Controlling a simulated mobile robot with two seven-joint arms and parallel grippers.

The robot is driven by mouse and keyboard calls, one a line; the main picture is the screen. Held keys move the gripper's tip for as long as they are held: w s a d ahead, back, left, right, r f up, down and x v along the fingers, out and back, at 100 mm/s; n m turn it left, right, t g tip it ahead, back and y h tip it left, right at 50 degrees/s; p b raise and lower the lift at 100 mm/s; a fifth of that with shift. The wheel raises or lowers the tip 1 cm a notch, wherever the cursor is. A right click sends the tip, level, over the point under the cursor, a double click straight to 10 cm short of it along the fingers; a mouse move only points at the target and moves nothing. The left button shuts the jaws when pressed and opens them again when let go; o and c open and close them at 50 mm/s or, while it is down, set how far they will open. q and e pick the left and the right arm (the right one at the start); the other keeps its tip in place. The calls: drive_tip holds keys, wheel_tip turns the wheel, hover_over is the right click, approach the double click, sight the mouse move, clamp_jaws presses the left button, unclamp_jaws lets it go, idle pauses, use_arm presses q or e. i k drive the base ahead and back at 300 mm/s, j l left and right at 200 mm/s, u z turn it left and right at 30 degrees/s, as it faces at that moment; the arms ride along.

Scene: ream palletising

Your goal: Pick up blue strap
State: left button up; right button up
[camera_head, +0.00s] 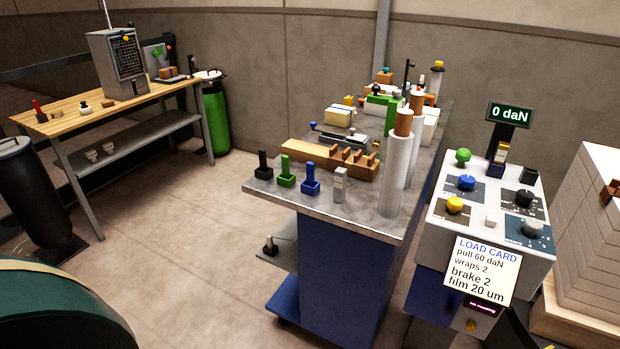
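A small blue piece (310,181) with a flat base and an upright post stands near the front edge of the grey-topped cart (285,200). It is the only blue piece in that row; I cannot tell from its shape whether it is a strap. A similar green piece (286,173) and black piece (264,166) stand to its left, apart from it. A small grey block (340,186) stands to its right. Nothing touches or covers the blue piece. Neither of my grippers shows in the head view.
A wooden notched rack (318,157) lies behind the row, and tall white rolls (396,172) stand at right. A control console (500,208) with a load card (484,270) stands right of the cart. A wooden workbench (120,110) is back left. Floor between is clear.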

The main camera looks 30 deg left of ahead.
sight(310, 165)
drive_tip(key=i+j+z, duration=0.1)
drive_tip(key=j+z, duration=0.25)
drive_tip(key=j, duration=0.5)
drive_tip(key=j+z, duration=0.35)
drive_tip(key=j, duration=0.5)
